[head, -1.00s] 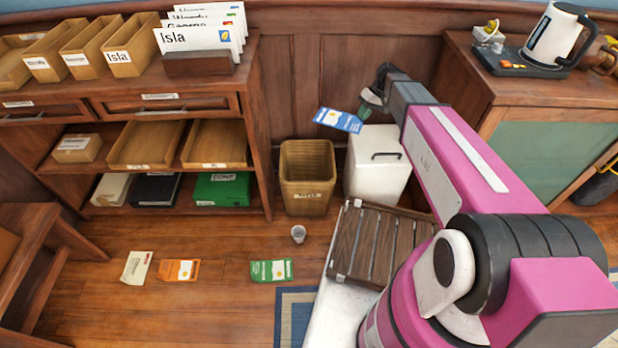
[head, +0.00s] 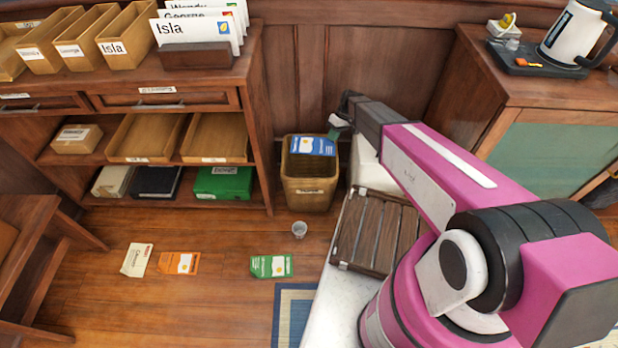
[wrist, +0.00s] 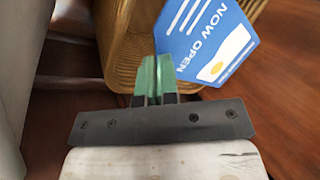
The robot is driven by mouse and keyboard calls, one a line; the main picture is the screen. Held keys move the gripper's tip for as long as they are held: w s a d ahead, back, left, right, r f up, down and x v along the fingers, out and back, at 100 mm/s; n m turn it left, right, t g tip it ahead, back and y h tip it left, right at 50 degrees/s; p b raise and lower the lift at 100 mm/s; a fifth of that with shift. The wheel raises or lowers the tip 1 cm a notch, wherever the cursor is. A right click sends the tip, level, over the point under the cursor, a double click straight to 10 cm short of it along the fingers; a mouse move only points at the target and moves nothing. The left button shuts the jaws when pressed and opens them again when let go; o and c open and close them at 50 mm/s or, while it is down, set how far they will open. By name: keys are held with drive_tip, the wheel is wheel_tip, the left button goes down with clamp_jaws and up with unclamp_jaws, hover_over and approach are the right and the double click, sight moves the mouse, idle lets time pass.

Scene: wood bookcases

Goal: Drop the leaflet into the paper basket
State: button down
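The blue leaflet (head: 312,146) marked "NOW OPEN" is over the mouth of the paper basket (head: 308,193), a tan woven bin on the floor. In the wrist view the leaflet (wrist: 208,42) lies at an angle, with one corner at my green fingertips (wrist: 154,76). My gripper (head: 336,131) is at the basket's upper right and is shut on the leaflet's edge. The basket's woven wall (wrist: 122,35) shows behind the fingers.
A small cup (head: 299,229) is on the floor in front. Green (head: 271,266), orange (head: 178,263) and cream (head: 136,260) papers lie on the floor. A bookcase (head: 262,150) stands close on the left.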

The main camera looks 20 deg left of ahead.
drive_tip(key=shift+f, duration=1.8)
drive_tip(key=c, duration=1.3)
unclamp_jaws()
drive_tip(key=v, duration=1.1)
